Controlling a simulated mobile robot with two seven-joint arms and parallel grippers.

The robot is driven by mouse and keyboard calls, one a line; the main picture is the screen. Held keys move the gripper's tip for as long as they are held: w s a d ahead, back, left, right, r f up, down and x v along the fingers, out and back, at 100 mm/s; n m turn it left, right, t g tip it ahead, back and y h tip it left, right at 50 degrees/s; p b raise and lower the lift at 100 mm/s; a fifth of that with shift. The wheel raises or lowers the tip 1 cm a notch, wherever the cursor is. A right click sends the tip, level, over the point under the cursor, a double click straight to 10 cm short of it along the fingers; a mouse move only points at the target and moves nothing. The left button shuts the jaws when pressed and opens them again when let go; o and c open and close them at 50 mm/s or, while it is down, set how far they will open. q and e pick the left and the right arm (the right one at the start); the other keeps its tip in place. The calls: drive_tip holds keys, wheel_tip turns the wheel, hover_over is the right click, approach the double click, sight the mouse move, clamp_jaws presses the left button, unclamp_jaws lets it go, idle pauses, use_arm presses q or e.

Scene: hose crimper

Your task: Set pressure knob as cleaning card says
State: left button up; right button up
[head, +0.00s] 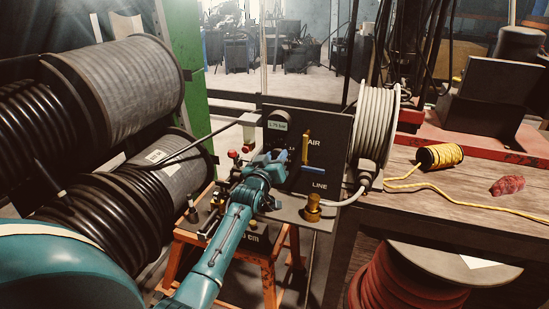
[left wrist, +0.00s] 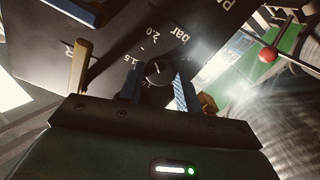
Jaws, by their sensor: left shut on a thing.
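My left gripper (head: 286,163) reaches the dark control panel (head: 334,137), which is marked AIR and LINE. In the left wrist view, the pressure knob (left wrist: 158,71) is a small dark round knob with a light pointer line. It sits between the two fingers of the left gripper (left wrist: 156,88), which is shut on it. Printed marks around it include 1.5, 2.0 and bar. The gripper hides the knob in the head view. I cannot make out a cleaning card. My right gripper is out of view.
A yellow lever (head: 306,147) and a blue lever (head: 314,172) are right of the gripper. A brass fitting (head: 312,208) stands below the panel. A grey hose reel (head: 376,125) stands right, large hose drums (head: 123,84) left. The wooden bench (head: 440,190) holds yellow cord (head: 439,155) and a red rag (head: 508,186).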

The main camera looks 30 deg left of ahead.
use_arm(q)
drive_tip(key=shift+r+m, duration=0.1)
drive_tip(key=shift+m, duration=0.5)
drive_tip(key=o, duration=1)
drive_tip(key=b+v, duration=0.1)
drive_tip(key=v, duration=1.2)
drive_tip(key=shift+b, duration=0.3)
drive_tip(key=shift+d, duration=0.15)
